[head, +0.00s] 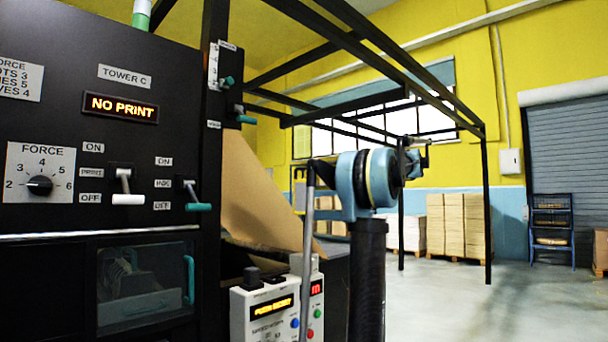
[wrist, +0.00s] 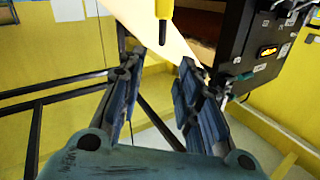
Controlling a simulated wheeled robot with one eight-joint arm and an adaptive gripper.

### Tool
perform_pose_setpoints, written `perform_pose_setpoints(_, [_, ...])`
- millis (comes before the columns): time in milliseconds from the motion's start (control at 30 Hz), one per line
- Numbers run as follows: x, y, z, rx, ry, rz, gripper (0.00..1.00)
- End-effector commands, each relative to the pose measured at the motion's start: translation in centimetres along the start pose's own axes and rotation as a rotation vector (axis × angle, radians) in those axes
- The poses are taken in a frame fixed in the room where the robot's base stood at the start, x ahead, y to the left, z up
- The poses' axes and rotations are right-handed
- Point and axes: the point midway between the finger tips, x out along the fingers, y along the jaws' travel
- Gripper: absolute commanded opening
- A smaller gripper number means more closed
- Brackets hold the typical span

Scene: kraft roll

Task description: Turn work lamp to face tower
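The black panel of tower C (head: 125,120) fills the left of the head view. Its display (head: 121,107) reads NO PRINT. It also shows, tilted, at the upper right of the wrist view (wrist: 262,30). My gripper (wrist: 157,68) is open, with nothing between its blue-padded fingers. A yellow piece with a black tip (wrist: 164,20) hangs beyond the fingertips in the wrist view. I cannot tell whether it belongs to the work lamp. I make out no lamp for certain in the head view.
A brown paper web (head: 260,195) slopes beside the tower. A white control box (head: 272,310) stands below it. A grey rod (head: 308,225) rises by the box. A black frame (head: 484,200) spans overhead. Pallet stacks (head: 455,225) stand behind.

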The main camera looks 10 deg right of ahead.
Motion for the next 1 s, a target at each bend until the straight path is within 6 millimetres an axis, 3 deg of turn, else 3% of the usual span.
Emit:
perform_pose_setpoints(700, [12.3, -0.1, 0.1, 0.003, -0.003, -0.003, 0.31])
perform_pose_setpoints(1000, [16.0, -0.1, 0.1, 0.003, -0.003, -0.001, 0.31])
